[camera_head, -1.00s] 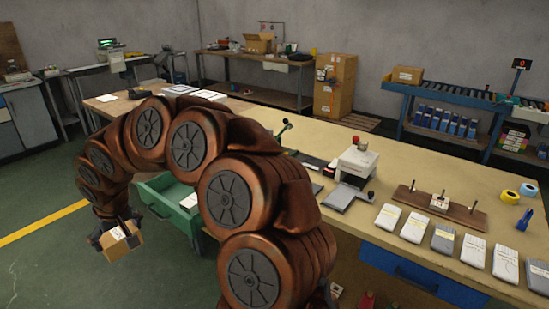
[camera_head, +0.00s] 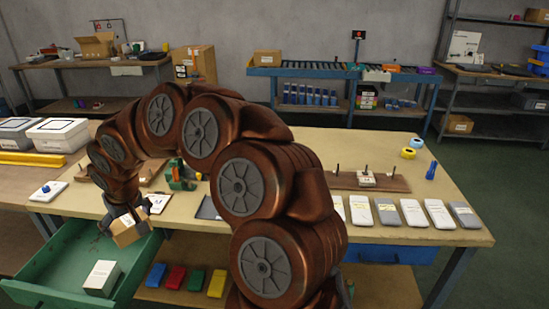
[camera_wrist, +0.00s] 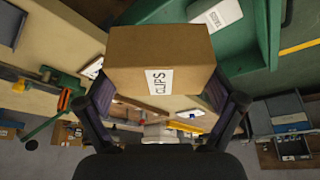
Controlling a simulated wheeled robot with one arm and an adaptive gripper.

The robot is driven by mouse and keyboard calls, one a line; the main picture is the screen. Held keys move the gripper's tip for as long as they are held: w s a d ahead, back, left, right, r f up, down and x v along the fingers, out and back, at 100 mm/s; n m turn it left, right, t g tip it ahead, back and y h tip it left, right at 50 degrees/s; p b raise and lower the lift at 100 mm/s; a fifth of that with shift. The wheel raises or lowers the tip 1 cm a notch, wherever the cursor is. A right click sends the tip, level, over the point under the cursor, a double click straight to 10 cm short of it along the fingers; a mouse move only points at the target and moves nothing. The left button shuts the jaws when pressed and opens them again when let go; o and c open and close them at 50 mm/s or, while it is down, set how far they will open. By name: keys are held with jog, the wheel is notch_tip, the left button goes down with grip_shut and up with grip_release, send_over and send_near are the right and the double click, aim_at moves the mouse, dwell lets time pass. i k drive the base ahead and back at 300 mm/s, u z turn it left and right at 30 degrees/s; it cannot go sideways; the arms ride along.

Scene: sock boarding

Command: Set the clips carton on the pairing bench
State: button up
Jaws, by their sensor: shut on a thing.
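My gripper (camera_head: 127,219) is shut on a brown carton (camera_head: 130,234). In the wrist view the carton (camera_wrist: 160,50) carries a white label reading CLIPS and sits between the two dark fingers (camera_wrist: 160,103). In the head view the carton hangs near the front edge of a long tan-topped bench (camera_head: 300,146), by the open green drawer. I cannot tell whether this bench is the pairing bench. My arm hides part of its top.
The open green drawer (camera_head: 45,290) holds a white box (camera_head: 101,278). White and grey packs (camera_head: 412,212) line the bench's right front, with a pegged wooden board (camera_head: 370,183) behind. Tape rolls (camera_head: 416,143) lie at the right. White-lidded boxes (camera_head: 58,134) stand at the left.

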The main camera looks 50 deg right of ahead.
aim_at(81, 194)
jog(key=z, duration=0.1)
jog(key=i, duration=0.6)
jog(key=u, duration=0.65)
jog(key=i, duration=0.55)
jog(key=u, duration=0.65)
